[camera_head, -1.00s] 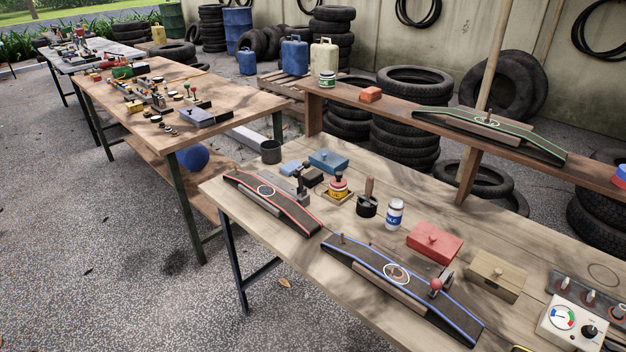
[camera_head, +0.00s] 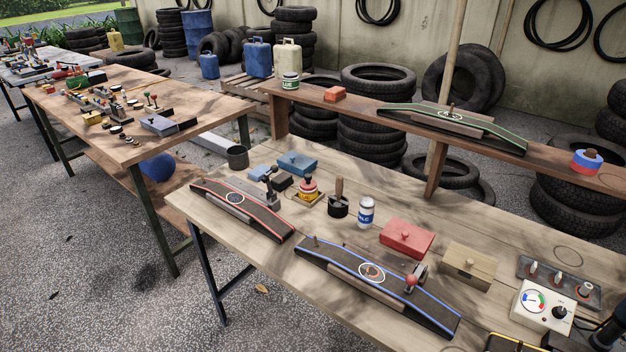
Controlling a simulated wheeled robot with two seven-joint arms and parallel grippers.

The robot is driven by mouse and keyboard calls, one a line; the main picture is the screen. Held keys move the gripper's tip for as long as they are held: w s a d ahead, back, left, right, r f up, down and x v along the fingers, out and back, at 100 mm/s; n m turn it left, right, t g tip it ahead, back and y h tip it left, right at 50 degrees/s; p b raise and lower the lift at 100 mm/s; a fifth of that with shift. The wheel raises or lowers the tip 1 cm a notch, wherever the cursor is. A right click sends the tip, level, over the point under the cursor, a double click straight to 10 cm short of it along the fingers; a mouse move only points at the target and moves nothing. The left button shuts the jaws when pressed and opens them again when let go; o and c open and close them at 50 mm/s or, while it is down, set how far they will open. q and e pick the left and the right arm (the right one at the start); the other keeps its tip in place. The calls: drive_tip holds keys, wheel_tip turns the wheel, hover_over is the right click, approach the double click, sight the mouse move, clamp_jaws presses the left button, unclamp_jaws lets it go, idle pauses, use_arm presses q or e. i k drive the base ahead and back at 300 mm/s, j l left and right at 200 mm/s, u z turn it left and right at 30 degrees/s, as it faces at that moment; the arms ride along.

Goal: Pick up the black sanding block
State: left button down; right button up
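A small black block (camera_head: 281,183), which looks like the black sanding block, lies on the near wooden table (camera_head: 330,222) toward its back left. It is beside a small blue block (camera_head: 260,172) and in front of a blue lidded box (camera_head: 298,163). A small grey lever fixture (camera_head: 268,192) stands close in front of it and may cover part of it.
Around the block stand a yellow-and-red container (camera_head: 308,188), a black pot with a handle (camera_head: 339,202) and a red-edged ramp (camera_head: 243,207). A blue-edged ramp (camera_head: 378,283) lies nearer. A raised shelf (camera_head: 355,104) runs behind. A dark jointed object (camera_head: 608,332) is cut off at lower right.

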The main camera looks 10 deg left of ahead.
sight(283, 181)
drive_tip(key=i+j+z, duration=0.25)
drive_tip(key=j, duration=0.2)
drive_tip(key=j+z, duration=0.25)
drive_tip(key=j, duration=0.25)
drive_tip(key=i+j+z, duration=0.1)
drive_tip(key=j+z, duration=0.15)
drive_tip(key=j, duration=0.25)
